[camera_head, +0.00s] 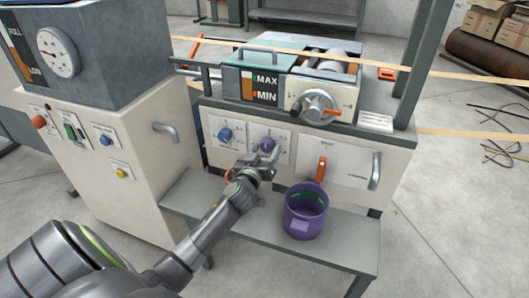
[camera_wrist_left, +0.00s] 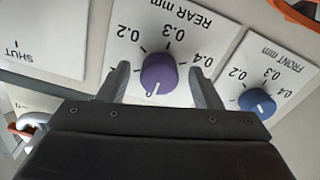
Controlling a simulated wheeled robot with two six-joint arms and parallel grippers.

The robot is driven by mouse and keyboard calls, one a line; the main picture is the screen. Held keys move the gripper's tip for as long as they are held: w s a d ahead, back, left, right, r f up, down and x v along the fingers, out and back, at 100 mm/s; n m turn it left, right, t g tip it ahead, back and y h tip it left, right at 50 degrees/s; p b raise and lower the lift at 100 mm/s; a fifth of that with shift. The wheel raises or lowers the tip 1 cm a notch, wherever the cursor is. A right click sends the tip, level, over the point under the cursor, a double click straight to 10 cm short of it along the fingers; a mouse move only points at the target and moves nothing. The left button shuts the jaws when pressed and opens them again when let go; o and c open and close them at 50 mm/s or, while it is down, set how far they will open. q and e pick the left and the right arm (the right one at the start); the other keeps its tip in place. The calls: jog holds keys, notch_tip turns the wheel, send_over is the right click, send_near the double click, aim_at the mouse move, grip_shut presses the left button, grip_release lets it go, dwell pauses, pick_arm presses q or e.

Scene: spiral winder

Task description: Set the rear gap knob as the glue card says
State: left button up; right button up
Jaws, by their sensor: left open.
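The rear gap knob is purple and sits on a white plate marked REAR mm; it shows in the head view (camera_head: 267,143) and between my fingers in the left wrist view (camera_wrist_left: 159,75). Its white mark lies at its lower edge in the wrist view, away from the 0.3 at the top. My left gripper (camera_head: 264,157) is open, its fingers (camera_wrist_left: 160,70) on either side of the knob with gaps showing. Contact cannot be told. A white card (camera_head: 376,122) lies on the machine's right end, its text too small to read. My right gripper is out of view.
The blue FRONT mm knob (camera_wrist_left: 258,103) sits close beside the rear plate; it also shows in the head view (camera_head: 225,134). A purple pot (camera_head: 305,212) stands on the grey shelf (camera_head: 335,245). An orange lever (camera_head: 321,169) and a grey handle (camera_head: 375,170) stick out at right.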

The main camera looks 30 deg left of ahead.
pick_arm(q)
jog(key=c, duration=1)
